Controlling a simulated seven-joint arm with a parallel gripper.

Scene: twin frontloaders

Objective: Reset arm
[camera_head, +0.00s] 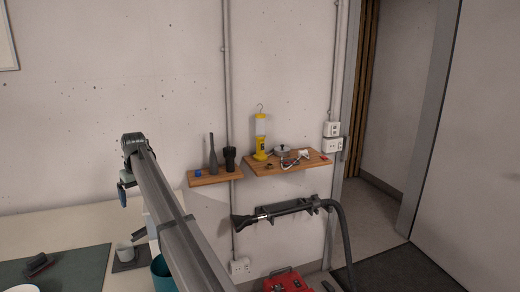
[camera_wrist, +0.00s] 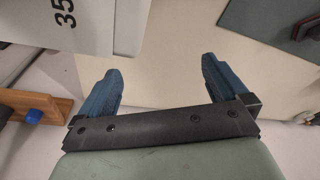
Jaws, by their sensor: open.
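My gripper (camera_wrist: 162,75) is open, with its two blue fingers spread apart and nothing between them in the wrist view. In the head view my arm stretches up from the bottom edge. A blue fingertip of my gripper (camera_head: 122,198) shows below the arm's far end, over the pale table (camera_head: 60,225). The rest of the gripper is mostly hidden there. The pale table (camera_wrist: 180,55) lies beyond the fingers in the wrist view.
Wooden shelves (camera_head: 205,180) (camera_head: 300,165) hold several things on the wall. A white panel marked 35 (camera_wrist: 88,22) and a shelf (camera_wrist: 62,108) are near the gripper.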

